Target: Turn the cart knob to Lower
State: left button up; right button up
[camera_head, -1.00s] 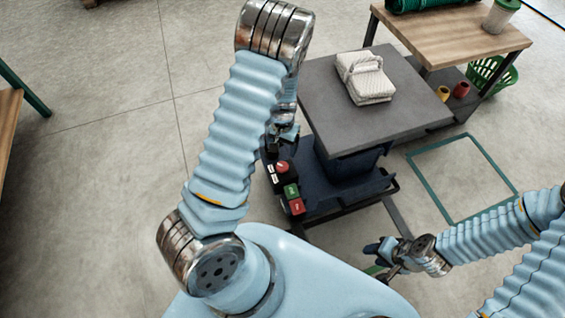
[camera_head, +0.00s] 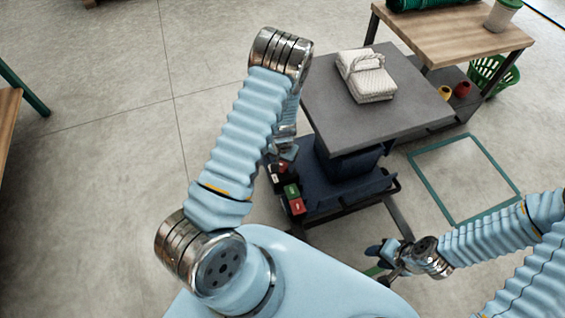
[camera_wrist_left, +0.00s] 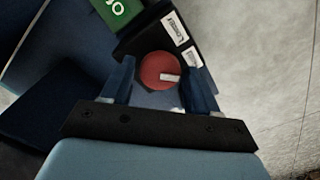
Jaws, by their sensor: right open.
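The red round knob (camera_wrist_left: 152,66) is in the left wrist view, on the cart's dark control box. Its white pointer mark points to the right in that view, below two white labels (camera_wrist_left: 183,43) whose words I cannot read. My left gripper (camera_wrist_left: 161,82) has one blue finger on each side of the knob; I cannot tell whether they touch it. In the head view my left gripper (camera_head: 279,160) is at the control box and mostly covers the knob. My right gripper (camera_head: 377,258) is open and empty, low on the right, away from the cart.
A green button (camera_head: 292,191) and a red button (camera_head: 297,206) sit beside the knob. A wooden table (camera_head: 455,38) stands behind at right. Floor left of the cart is clear.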

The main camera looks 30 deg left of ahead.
pick_arm(q)
jog(key=c, duration=0.7)
